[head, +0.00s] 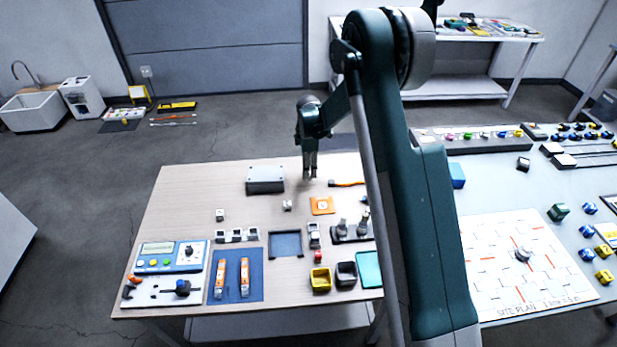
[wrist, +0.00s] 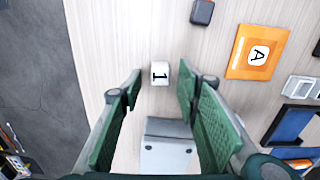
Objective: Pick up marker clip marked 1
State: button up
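The marker clip (wrist: 160,73) is a small white block with a black "1" on top. In the wrist view it sits on the wooden table, just past my fingertips and between their lines. My gripper (wrist: 158,93) is open, with its green fingers on either side and nothing between them. In the head view my gripper (head: 310,175) points down over the far part of the table. I cannot make out the clip's number there; a small white block (head: 287,205) shows nearby, and I cannot tell if it is this clip.
A grey box (wrist: 168,128) stands close below the clip in the wrist view. A blue tray (head: 285,233) and several small parts stand nearer the front.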

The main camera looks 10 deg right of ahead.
jog(key=shift+f, duration=0.85)
jog(key=c, duration=0.8)
